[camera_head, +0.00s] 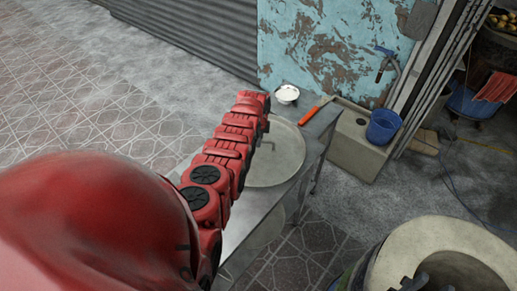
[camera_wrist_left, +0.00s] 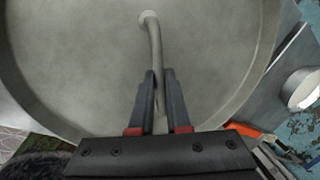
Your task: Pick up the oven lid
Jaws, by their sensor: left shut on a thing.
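The oven lid (camera_head: 283,160) is a round, grey disc lying on the metal table beside my red left arm in the head view. In the left wrist view the lid (camera_wrist_left: 85,60) fills most of the picture, with its raised rim and a curved bar handle (camera_wrist_left: 155,45). My left gripper (camera_wrist_left: 160,95) is shut on the handle, one finger on each side of it. In the head view the left gripper (camera_head: 264,124) is small and partly hidden by the arm. A dark shape at the bottom right (camera_head: 413,283), over the barrel oven (camera_head: 430,235), looks like my right gripper; its jaws are unclear.
A small white bowl (camera_head: 287,93) and an orange-handled tool (camera_head: 312,112) lie on the table (camera_head: 243,222) near the lid. A stone basin (camera_head: 352,150) with a blue bucket (camera_head: 384,126) stands beyond. Tiled floor at left is clear.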

